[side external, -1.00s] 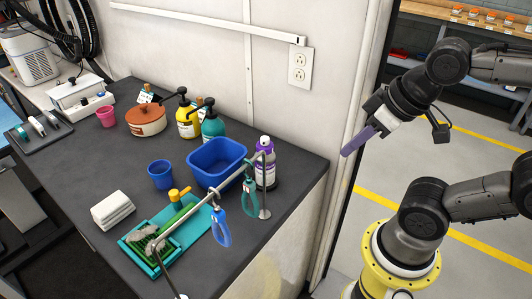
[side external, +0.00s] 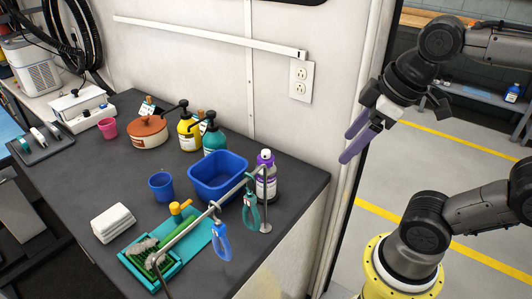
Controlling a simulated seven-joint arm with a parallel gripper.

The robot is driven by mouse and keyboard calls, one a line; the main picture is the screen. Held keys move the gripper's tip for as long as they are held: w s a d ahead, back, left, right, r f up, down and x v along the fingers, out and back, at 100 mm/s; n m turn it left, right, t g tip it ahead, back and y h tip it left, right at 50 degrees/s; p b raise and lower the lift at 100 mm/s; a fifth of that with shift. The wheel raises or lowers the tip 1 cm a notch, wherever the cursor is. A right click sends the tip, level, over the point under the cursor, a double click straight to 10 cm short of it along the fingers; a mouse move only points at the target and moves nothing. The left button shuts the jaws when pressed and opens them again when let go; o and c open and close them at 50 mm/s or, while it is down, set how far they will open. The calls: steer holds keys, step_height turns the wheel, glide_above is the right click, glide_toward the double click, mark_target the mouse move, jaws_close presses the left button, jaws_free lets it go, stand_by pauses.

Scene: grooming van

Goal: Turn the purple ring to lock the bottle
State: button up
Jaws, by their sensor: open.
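A bottle (side external: 270,186) with a white label and a purple ring (side external: 265,158) around its top stands upright near the right end of the dark counter. A white tip shows above the ring. Part of the bottle is hidden behind the metal rail and its post. My gripper (side external: 345,147) has two purple fingers, spread apart and empty. It is in the air right of the bottle, past the counter's right edge in the picture, and touches nothing.
A metal rail (side external: 190,229) with hanging blue clippers (side external: 222,238) and green clippers (side external: 250,207) runs in front of the bottle. A blue basin (side external: 218,190) stands left of it. Yellow (side external: 188,136) and teal (side external: 214,142) pump bottles stand behind. A blue cup (side external: 161,184) is further left.

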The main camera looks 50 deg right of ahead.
steer(key=shift+o, duration=0.4)
steer(key=w+r+n+g, duration=0.1)
steer(key=w+r+n, duration=0.2)
steer(key=w+r, duration=0.2)
steer(key=shift+w+g, duration=0.3)
steer(key=shift+w, duration=0.5)
steer(key=n+g, duration=0.2)
steer(key=g, duration=0.1)
glide_above(266, 151)
step_height(266, 151, down, 3)
step_height(266, 151, down, 14)
steer(key=shift+f, duration=0.2)
jaws_close()
